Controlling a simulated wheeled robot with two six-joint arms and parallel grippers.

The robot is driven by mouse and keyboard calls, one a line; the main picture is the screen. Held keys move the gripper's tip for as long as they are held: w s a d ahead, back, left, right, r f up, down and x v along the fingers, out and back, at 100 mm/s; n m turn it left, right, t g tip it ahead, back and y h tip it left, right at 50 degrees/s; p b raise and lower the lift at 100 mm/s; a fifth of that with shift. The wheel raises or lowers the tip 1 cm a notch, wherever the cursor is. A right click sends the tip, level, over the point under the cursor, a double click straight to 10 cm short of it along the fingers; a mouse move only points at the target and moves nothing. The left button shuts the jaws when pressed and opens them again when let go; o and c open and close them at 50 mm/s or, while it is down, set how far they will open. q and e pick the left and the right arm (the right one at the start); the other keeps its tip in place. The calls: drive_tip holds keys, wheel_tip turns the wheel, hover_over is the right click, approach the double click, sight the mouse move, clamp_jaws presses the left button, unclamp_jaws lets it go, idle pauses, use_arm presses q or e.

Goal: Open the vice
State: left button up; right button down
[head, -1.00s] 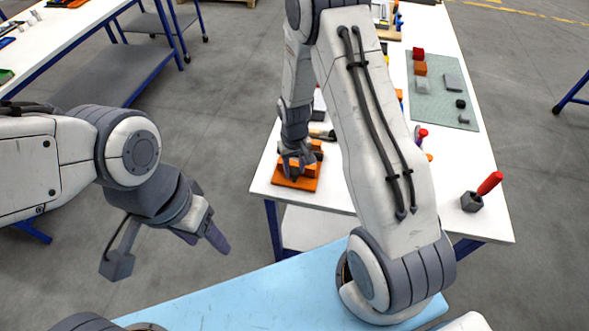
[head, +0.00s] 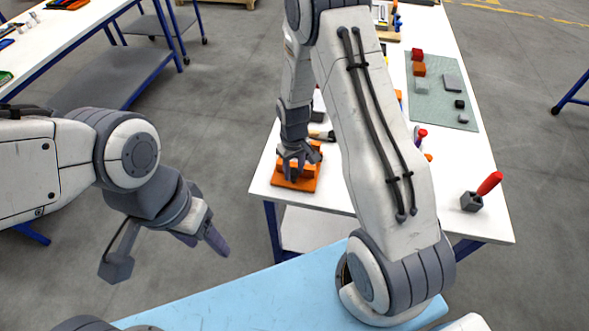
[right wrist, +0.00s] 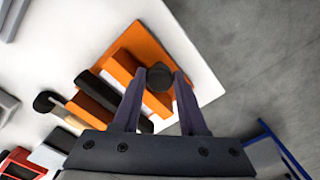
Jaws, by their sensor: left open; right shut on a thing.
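The orange vice (head: 309,184) sits at the near left corner of the white table in the head view. In the right wrist view its orange body and base plate (right wrist: 152,34) show, with a dark round knob (right wrist: 160,77) at the near side. My right gripper (head: 296,174) is down at the vice. In the right wrist view its fingers (right wrist: 160,86) stand on either side of the knob and are shut on it. The fingers hide part of the vice. My left gripper (head: 207,240) is open and empty over the floor, well left of the table.
A tool with a dark end and pale handle (head: 322,135) lies just behind the vice. A grey-green mat (head: 430,105) with several blocks lies at the right. A grey holder (head: 470,202) with a red-handled tool stands at the right front corner. My right arm hides the table's middle.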

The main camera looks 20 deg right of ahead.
sight(293, 172)
drive_tip(key=shift+w+r, duration=0.15)
drive_tip(key=shift+w, duration=0.25)
drive_tip(key=shift+c, duration=2.2)
unclamp_jaws()
drive_tip(key=shift+a, duration=0.1)
drive_tip(key=shift+r, duration=0.45)
wheel_tip(293, 172, up, 9)
drive_tip(key=b, duration=0.2)
drive_tip(key=shift+s+r, duration=0.15)
drive_tip(key=shift+r, duration=0.05)
